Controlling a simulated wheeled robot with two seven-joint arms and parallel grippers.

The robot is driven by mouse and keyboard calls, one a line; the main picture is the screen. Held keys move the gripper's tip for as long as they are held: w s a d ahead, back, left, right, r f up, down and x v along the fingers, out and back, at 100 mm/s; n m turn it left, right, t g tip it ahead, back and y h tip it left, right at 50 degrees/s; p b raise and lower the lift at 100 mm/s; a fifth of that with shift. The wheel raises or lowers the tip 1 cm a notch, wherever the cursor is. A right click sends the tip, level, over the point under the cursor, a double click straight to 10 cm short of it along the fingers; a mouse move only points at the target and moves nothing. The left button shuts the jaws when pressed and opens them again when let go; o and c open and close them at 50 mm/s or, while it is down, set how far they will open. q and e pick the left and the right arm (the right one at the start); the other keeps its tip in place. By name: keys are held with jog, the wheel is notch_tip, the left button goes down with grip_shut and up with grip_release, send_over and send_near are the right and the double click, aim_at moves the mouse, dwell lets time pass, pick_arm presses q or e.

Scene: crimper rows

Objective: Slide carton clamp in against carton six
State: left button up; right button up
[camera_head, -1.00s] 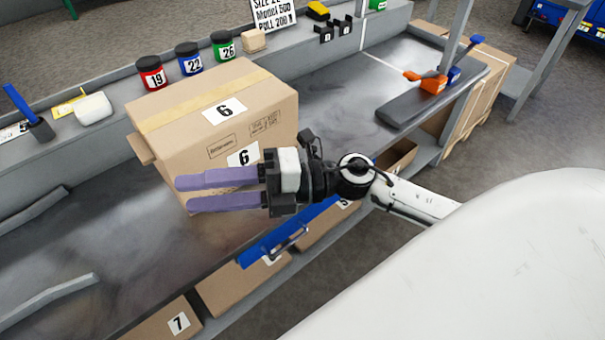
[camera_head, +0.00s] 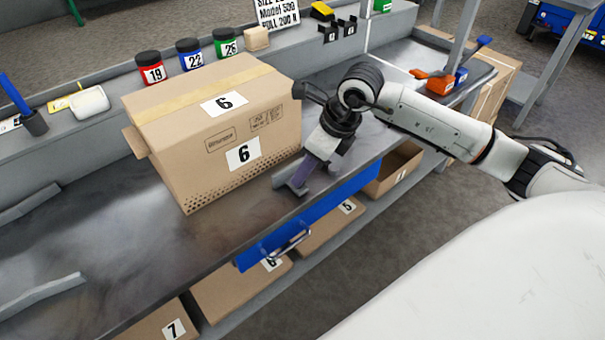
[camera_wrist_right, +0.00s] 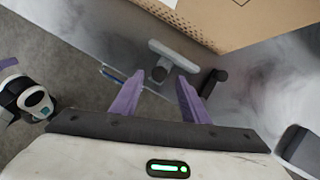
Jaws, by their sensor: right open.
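Carton six (camera_head: 215,158), a brown box labelled 6, stands upright on the grey bench. Its corner also shows at the top of the right wrist view (camera_wrist_right: 225,20). The carton clamp (camera_wrist_right: 174,56), a grey T-shaped piece, is on the bench beside the carton, with a visible gap between them. In the head view only a grey bit of the clamp (camera_head: 284,180) shows beside my fingers. My right gripper (camera_wrist_right: 158,95) is open, its purple fingers pointing down, with the clamp's stem between and just beyond the fingertips. My left gripper is not in view.
A blue drawer front (camera_head: 315,218) with a handle lies along the bench edge below my right gripper. Numbered jars (camera_head: 188,55) stand on the ledge behind the carton. A tool with an orange part (camera_head: 437,82) lies at the right. The bench left of the carton has grey rails.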

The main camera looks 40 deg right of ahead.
jog(key=shift+x, duration=1.4)
